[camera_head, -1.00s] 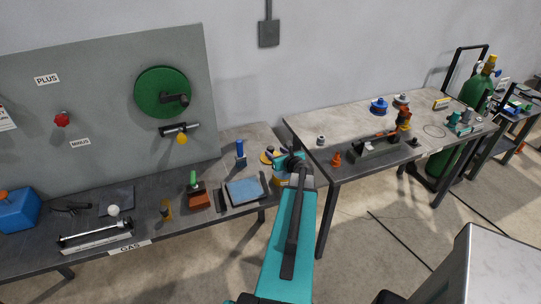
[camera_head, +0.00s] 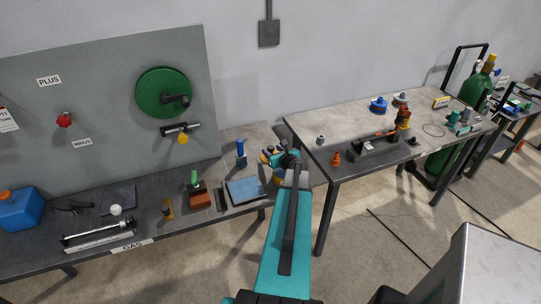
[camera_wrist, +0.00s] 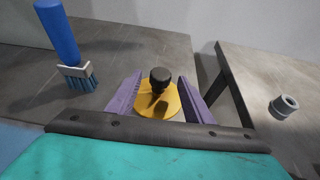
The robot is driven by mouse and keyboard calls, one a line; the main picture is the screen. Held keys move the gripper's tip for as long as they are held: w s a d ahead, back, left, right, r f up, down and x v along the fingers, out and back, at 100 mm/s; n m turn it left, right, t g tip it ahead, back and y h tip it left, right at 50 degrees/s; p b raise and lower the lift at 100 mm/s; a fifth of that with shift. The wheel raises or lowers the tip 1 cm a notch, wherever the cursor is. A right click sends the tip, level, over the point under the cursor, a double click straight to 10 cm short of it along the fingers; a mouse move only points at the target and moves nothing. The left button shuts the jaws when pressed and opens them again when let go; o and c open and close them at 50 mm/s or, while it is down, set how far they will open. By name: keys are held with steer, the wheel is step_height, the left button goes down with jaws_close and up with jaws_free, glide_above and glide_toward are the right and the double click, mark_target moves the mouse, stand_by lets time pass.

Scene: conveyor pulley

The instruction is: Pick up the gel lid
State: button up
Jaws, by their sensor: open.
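The gel lid looks to be the round yellow disc (camera_wrist: 157,103) with a black knob (camera_wrist: 160,78) on top. It lies on the right end of the dark left bench, close to the bench edge. My gripper (camera_wrist: 155,92) is open, with its purple fingers on either side of the yellow lid in the wrist view. I cannot tell whether the fingers touch it. In the head view my arm and gripper (camera_head: 277,158) largely cover the lid, and only a little yellow shows there.
A blue-handled brush (camera_wrist: 75,60) stands to the left of the lid. A blue tray (camera_head: 246,189) lies nearer on the bench. A second table (camera_head: 345,125) stands right across a gap, with a grey fitting (camera_wrist: 284,106) near its edge. A grey wall rises behind.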

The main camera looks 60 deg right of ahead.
steer(key=c, duration=1.2)
steer(key=shift+o, duration=0.2)
steer(key=shift+r, duration=0.15)
step_height(320, 180, up, 10)
steer(key=b, duration=0.1)
stand_by(0.4)
